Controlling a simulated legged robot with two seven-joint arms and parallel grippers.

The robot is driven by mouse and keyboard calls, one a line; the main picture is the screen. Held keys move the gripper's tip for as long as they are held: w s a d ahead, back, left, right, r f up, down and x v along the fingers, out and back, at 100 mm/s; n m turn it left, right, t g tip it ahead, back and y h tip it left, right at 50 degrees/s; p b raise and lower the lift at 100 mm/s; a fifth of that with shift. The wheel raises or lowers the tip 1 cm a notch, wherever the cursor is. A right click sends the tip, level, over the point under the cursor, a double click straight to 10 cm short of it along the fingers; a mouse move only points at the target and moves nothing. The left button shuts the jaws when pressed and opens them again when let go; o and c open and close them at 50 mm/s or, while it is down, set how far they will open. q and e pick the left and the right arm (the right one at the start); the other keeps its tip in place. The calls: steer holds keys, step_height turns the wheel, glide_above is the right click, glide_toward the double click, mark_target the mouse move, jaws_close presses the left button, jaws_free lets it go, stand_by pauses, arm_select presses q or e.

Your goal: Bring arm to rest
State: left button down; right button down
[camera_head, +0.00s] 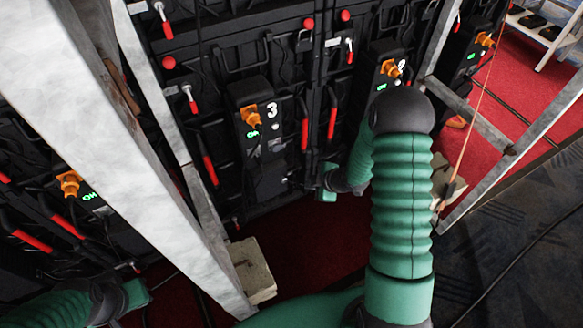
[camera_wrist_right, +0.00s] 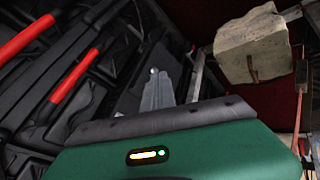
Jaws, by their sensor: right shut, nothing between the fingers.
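My right arm, green and ribbed, rises at the centre right of the head view to a black elbow. Beyond it the forearm drops to my right gripper (camera_head: 327,183), close in front of the black panel wall, partly hidden by the arm. In the right wrist view its grey fingers (camera_wrist_right: 157,90) are together and empty, past the green housing with a small lit strip. My left arm comes in at the bottom left of the head view. Its green and black end (camera_head: 132,294) shows, but its fingers cannot be made out.
Black video-wall panels (camera_head: 215,70) with red handles and orange plugs (camera_head: 252,117) fill the back. A pale metal beam (camera_head: 95,130) slants across the left. A stone-like block (camera_head: 251,270) stands at its foot, and a similar block (camera_wrist_right: 252,45) shows at wrist. Dark carpet (camera_head: 520,220) is open at right.

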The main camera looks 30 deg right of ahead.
steer(key=s+a+r+m+g+h, duration=0.25)
steer(key=a+r+m, duration=0.2)
steer(key=r, duration=0.45)
steer(key=s+a+r+m+g, duration=0.2)
steer(key=s+a+r+m, duration=0.45)
steer(key=s+a, duration=0.5)
step_height(320, 180, up, 20)
steer(key=d+p, duration=0.1)
steer(key=p, duration=1.9)
steer(key=shift+d+f+m+y, duration=0.15)
steer(key=shift+d+m+y, duration=0.05)
steer(key=shift+m+y, duration=0.2)
steer(key=c, duration=2.2)
jaws_free()
steer(key=shift+s, duration=0.15)
